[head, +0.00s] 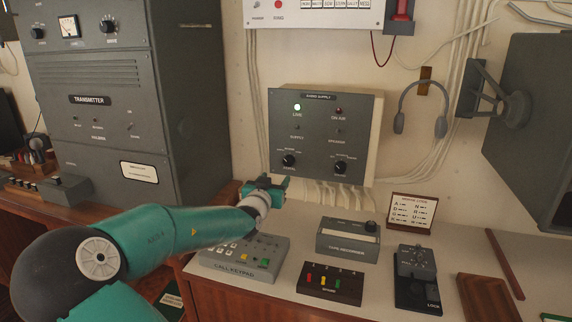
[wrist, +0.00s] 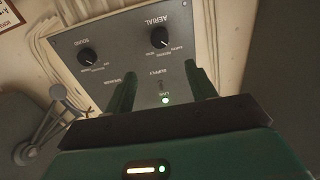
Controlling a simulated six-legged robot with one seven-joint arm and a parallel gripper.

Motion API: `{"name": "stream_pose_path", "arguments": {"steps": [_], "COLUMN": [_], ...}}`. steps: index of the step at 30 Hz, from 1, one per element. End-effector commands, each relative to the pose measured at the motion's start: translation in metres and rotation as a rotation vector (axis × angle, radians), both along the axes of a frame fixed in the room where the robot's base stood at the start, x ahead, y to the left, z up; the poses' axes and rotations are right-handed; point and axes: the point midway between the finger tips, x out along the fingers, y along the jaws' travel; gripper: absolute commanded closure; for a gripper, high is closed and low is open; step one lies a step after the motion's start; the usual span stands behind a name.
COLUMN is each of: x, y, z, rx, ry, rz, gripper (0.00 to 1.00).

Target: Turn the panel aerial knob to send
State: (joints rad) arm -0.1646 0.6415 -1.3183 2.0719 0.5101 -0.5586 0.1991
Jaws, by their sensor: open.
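The grey radio supply panel (head: 318,140) is on the wall, with two black knobs low on its face. The aerial knob (head: 289,160) is the left one in the head view. In the wrist view the panel is upside down and the aerial knob (wrist: 160,37) is at the upper middle, beside the word AERIAL. Its exact pointer setting is too small to read. My gripper (head: 270,182) is open and empty, below and left of the knob, apart from it. In the wrist view its two fingers (wrist: 160,85) point toward the panel.
The sound knob (head: 341,167) is right of the aerial knob. Below are a call keypad (head: 245,258), a tape recorder (head: 348,240) and a small switch box (head: 330,284). The transmitter cabinet (head: 100,130) stands left. A headset (head: 413,105) hangs right of the panel.

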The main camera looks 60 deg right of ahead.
Motion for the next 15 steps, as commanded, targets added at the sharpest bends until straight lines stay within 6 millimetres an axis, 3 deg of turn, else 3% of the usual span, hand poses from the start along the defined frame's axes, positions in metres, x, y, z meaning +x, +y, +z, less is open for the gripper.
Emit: {"name": "stream_pose_path", "arguments": {"steps": [15], "x": [0.013], "y": [-0.077], "z": [-0.001], "rx": [0.002], "ry": [0.003], "rz": [-0.002], "gripper": [0.44]}}
